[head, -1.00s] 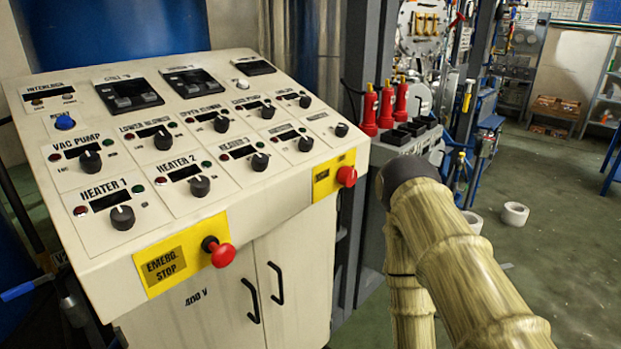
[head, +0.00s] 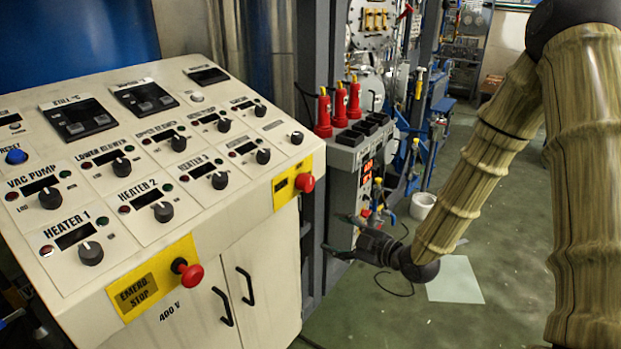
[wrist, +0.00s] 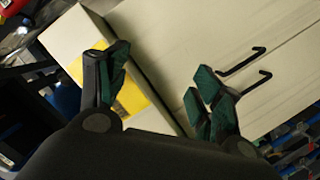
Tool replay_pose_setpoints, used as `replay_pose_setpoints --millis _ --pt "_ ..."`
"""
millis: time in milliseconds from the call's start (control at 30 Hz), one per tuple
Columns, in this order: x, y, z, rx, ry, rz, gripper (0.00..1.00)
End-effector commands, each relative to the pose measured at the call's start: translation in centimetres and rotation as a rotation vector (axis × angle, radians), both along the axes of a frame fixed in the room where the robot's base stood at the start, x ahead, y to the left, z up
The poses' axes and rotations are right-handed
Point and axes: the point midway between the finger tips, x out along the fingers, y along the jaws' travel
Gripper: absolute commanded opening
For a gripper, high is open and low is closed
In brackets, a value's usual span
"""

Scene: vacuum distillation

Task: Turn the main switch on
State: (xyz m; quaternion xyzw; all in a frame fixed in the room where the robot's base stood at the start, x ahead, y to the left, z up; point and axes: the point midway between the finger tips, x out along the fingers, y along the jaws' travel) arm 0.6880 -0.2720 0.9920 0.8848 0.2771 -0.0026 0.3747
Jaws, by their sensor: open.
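A cream control console (head: 240,220) stands on the left in the head view, with several black rotary knobs on its sloped top. One black knob (head: 297,137) sits at the panel's right end; its label is too small to read. A yellow plate with a red knob (head: 305,182) is on the right of the console's front edge, its label unreadable. My gripper (head: 340,236) is open and empty, lower than and to the right of that plate, apart from the console. In the wrist view, the open fingers (wrist: 157,72) face the console, with a yellow plate (wrist: 132,98) by the left finger.
An emergency stop button (head: 188,272) sits on the front edge at left. Cabinet door handles (head: 246,285) stick out below. A grey unit with red fittings (head: 340,108) stands behind my gripper. Floor to the right holds a white bucket (head: 423,206) and a pale sheet (head: 455,280).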

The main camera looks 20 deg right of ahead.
Motion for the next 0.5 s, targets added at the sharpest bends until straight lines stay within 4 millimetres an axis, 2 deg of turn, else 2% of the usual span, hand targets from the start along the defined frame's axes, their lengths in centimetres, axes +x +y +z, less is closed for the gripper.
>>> replay_pose_setpoints --millis 33,100,200,333,500 --pt "0.6 -0.5 2.9 -0.016 -0.074 0.020 0.66" --pt "0.9 -0.9 5.5 -0.043 -0.160 0.045 0.66" --pt "1.1 -1.3 8.1 -0.068 -0.245 0.071 0.66" --pt "1.3 -1.4 9.6 -0.085 -0.300 0.086 0.66" --pt "2.2 -0.8 9.9 -0.090 -0.310 0.091 0.66"
